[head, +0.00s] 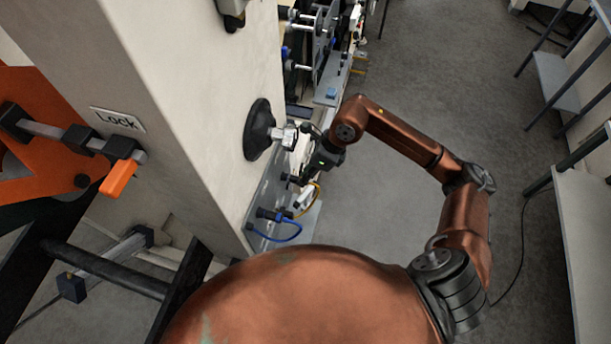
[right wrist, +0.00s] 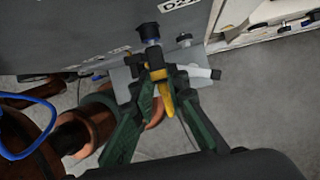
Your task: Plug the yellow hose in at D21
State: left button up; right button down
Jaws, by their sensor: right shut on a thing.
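My right gripper (head: 309,175) is beside the panel at the machine's side in the head view. In the right wrist view its two green fingers (right wrist: 160,82) close on the black end of the yellow hose (right wrist: 167,102), whose yellow part hangs between them. The yellow hose (head: 316,194) also shows as a thin curve below the gripper in the head view. A dark blue-black round fitting (right wrist: 150,32) is just beyond the held end; I cannot tell whether they touch. A label starting with D (right wrist: 178,5) is cut off at the top edge. My left gripper is out of view.
A blue hose (head: 286,238) loops from the panel (head: 266,196) below. A black handwheel (head: 258,130) sticks out from the machine's pale wall above. The grey floor (head: 400,220) is open to the right.

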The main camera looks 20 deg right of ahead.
jog(key=c, duration=1.8)
grip_release()
jog(key=shift+a, duration=0.1)
jog(key=v, duration=1.2)
